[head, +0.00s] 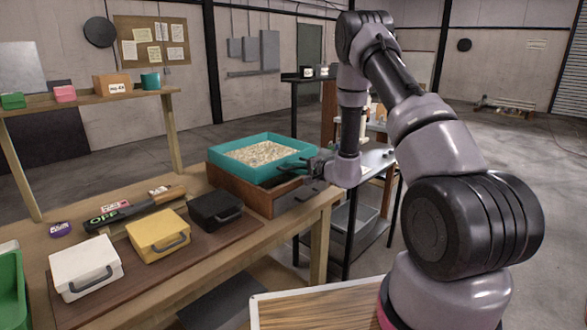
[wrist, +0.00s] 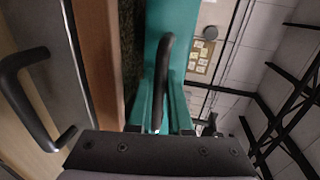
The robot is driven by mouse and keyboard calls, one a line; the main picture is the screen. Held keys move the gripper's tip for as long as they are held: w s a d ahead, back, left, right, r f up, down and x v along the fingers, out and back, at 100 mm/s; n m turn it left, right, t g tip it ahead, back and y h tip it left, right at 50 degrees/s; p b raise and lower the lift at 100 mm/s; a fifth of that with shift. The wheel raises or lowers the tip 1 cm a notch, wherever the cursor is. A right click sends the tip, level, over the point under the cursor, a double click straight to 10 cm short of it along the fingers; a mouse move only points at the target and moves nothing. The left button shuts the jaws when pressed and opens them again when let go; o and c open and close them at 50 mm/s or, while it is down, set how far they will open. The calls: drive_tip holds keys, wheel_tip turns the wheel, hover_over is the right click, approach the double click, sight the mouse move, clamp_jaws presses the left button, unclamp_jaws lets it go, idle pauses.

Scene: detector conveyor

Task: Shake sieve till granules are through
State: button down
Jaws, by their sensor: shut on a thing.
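The sieve (head: 232,145) is a teal square frame over a brown wooden box (head: 232,184) at the far end of the bench. Pale granules (head: 260,153) lie spread inside it. My gripper (head: 293,169) is at the sieve's right side, shut on its dark handle. In the wrist view the handle (wrist: 165,65) runs down between the fingers (wrist: 160,122), beside the sieve's teal wall (wrist: 153,28). The box's brown wall (wrist: 97,50) shows left of it, with a dark gap between.
White (head: 85,267), yellow (head: 158,236) and black (head: 215,209) cases with handles lie on a brown mat on the wooden bench (head: 270,232). A green crate (head: 12,290) is at the left edge. A dark-framed cart stands right of the bench.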

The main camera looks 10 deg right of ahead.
drive_tip(key=v, duration=0.2)
drive_tip(key=f+v, duration=0.1)
drive_tip(key=v, duration=0.2)
drive_tip(key=shift+s+d, duration=0.2)
drive_tip(key=shift+s, duration=0.05)
drive_tip(key=c, duration=0.8)
unclamp_jaws()
drive_tip(key=shift+c, duration=0.2)
drive_tip(key=shift+a, duration=0.1)
